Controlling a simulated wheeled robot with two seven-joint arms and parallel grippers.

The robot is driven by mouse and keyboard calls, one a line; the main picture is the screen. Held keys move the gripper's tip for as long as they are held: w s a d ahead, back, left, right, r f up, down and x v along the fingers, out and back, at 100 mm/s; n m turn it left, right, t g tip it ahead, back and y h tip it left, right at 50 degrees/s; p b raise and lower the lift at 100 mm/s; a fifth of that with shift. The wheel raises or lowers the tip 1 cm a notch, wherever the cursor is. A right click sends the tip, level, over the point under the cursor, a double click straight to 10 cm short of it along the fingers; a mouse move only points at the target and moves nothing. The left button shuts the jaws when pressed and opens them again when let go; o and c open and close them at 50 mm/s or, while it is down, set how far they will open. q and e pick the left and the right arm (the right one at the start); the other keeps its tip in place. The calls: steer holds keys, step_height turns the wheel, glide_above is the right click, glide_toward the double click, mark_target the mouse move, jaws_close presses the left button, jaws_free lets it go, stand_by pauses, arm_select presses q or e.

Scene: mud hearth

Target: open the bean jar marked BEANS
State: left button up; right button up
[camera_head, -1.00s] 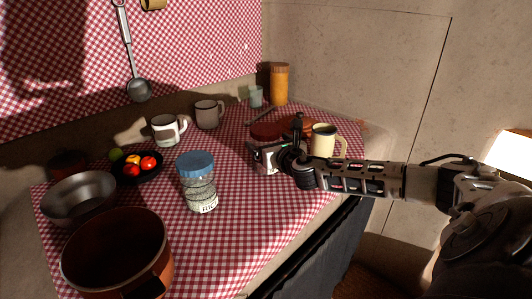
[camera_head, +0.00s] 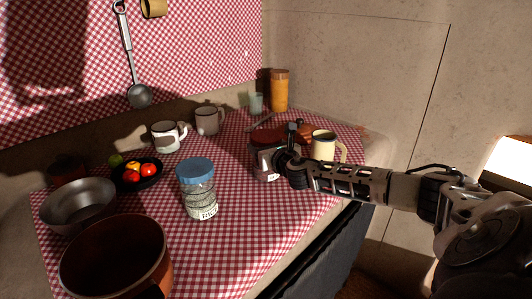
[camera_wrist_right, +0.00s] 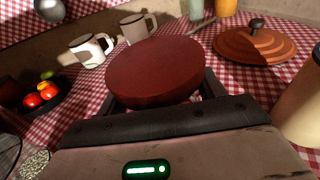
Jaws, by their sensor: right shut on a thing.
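A jar with a dark red round lid (camera_head: 267,137) stands on the checked cloth right of the middle in the head view. Any label on it is hidden or unreadable. My right gripper (camera_head: 268,163) reaches in from the right and is shut on this jar near its top. My left gripper is not in view.
A blue-lidded jar marked RICE (camera_head: 198,190) stands to the left. A cream mug (camera_head: 324,146) and an orange-brown lid (camera_wrist_right: 254,43) are close beside the gripper. Two mugs, a fruit plate, a metal bowl (camera_head: 80,203) and a brown pot (camera_head: 115,255) lie farther left.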

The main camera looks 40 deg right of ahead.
mark_target(266, 135)
steer(key=shift+r, duration=0.7)
step_height(266, 135, up, 3)
steer(key=shift+f+p, duration=0.15)
steer(key=shift+p, duration=0.4)
steer(key=s+a+r, duration=0.4)
steer(key=s+r, duration=0.5)
steer(key=s, duration=0.4)
steer(key=shift+s, duration=0.2)
steer(key=o, duration=0.7)
steer(key=c, duration=0.9)
steer(key=shift+o, duration=0.2)
